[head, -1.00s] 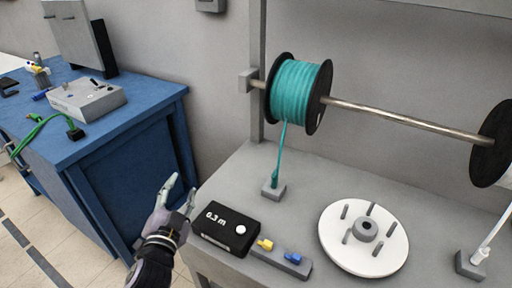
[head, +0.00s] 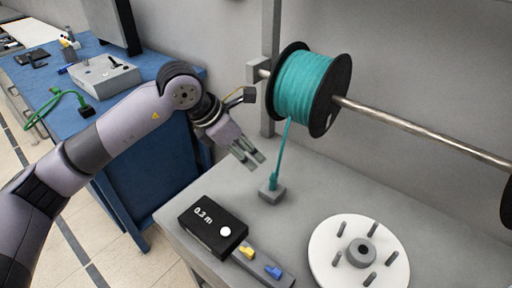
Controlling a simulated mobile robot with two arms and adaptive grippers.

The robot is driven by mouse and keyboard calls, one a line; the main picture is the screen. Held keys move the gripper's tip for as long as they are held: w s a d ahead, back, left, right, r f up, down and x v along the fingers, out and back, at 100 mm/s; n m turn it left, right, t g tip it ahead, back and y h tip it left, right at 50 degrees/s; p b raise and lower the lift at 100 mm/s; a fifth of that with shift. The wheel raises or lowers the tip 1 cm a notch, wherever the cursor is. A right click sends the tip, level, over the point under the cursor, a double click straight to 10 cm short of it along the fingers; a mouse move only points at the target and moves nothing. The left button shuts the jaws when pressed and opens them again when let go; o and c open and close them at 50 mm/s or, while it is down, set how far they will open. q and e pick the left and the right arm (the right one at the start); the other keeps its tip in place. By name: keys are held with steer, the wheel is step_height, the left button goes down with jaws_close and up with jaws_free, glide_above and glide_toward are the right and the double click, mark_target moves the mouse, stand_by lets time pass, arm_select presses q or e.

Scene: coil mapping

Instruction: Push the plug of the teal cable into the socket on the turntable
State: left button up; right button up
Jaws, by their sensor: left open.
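The teal cable is wound on a black-flanged spool (head: 303,86) on a metal rod. Its free end (head: 281,150) hangs down to a small grey block (head: 271,192) on the grey table, where a teal plug end (head: 273,181) stands upright. The white turntable (head: 327,266) with several grey pegs and a central hub (head: 360,253) lies at the lower right. A socket on it is not clearly distinguishable from the hub. My left gripper (head: 254,161) is open and empty, just left of the cable and above the block, apart from both. My right gripper is not in view.
A blue bench (head: 150,160) stands at left with a grey device (head: 104,76) and green cable (head: 62,100). The table between block and turntable is clear.

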arm_select(q)
steer(key=p, duration=0.1)
glide_toward(271, 178)
steer(key=f, duration=0.1)
steer(key=p+x, duration=0.1)
steer(key=x, duration=0.9)
steer(key=shift+w+d, duration=0.2)
steer(key=shift+d, duration=0.1)
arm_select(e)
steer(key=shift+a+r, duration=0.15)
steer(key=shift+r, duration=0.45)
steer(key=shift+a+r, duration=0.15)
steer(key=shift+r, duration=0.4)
arm_select(q)
steer(key=shift+c, duration=0.2)
steer(key=c, duration=0.7)
jaws_close()
jaws_free()
jaws_close()
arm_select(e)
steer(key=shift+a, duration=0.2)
